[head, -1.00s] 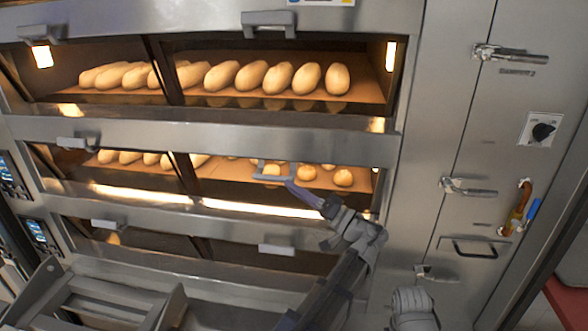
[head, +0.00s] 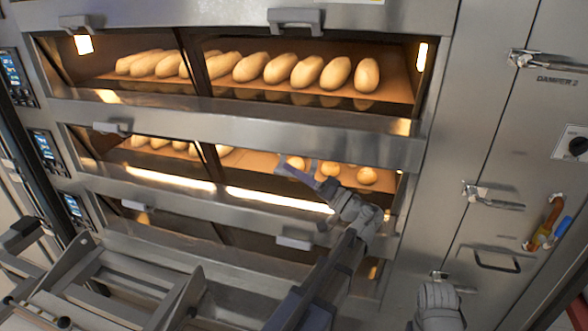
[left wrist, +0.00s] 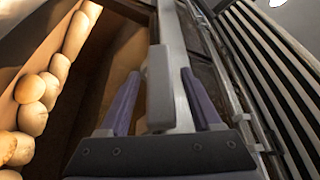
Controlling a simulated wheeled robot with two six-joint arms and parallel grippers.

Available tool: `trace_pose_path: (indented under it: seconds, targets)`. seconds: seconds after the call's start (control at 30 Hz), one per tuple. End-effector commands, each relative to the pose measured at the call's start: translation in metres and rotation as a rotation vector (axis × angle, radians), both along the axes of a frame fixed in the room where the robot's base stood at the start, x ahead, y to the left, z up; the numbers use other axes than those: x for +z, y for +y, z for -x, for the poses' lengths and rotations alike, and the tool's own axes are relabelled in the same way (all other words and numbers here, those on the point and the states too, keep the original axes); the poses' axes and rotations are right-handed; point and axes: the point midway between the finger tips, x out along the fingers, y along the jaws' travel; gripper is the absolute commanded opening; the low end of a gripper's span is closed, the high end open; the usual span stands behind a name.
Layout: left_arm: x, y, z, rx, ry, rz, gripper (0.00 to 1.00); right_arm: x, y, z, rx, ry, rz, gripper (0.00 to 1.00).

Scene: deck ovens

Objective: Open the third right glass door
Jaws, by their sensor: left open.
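The oven front has stacked decks with glass doors. The middle right glass door in the head view (head: 250,178) has small round buns behind it. My left gripper (head: 296,172) is at the top of this door and covers its handle. In the left wrist view, the grey door handle (left wrist: 160,88) lies between the two purple fingers of my left gripper (left wrist: 158,105). The fingers are open, with a gap visible on each side of the handle.
Above is a deck of long loaves with a right door handle (head: 296,20). Below is a dark deck with its own right handle (head: 294,242). A steel panel with latches (head: 492,195) stands at the right. A metal rack or frame (head: 130,285) is at lower left.

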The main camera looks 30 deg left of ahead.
Motion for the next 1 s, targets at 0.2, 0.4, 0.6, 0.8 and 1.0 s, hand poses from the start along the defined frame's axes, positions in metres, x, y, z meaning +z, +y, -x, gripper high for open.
trace_pose_path:
  seconds: [0.2,0.4,0.6,0.8,1.0]
  targets:
    - [0.002,0.0076,-0.0003,0.0,0.0,0.0,0.65,0.002,0.0,0.0,0.0,0.0,0.0,0.5]
    - [0.0018,0.0074,-0.0003,0.0,0.0,0.0,0.64,0.0018,0.0,0.0,0.0,0.0,0.0,0.5]
    - [0.0019,0.0073,-0.0004,0.0,0.0,0.0,0.41,0.0018,0.0,0.0,0.0,0.0,0.0,0.5]
    - [0.0018,0.0071,-0.0004,0.0,0.0,0.0,0.19,0.0018,0.0,0.0,0.0,0.0,0.0,0.5]
    - [0.0018,0.0071,-0.0004,-0.001,0.0,0.001,0.0,0.0018,0.0,0.0,0.0,0.0,0.0,0.5]
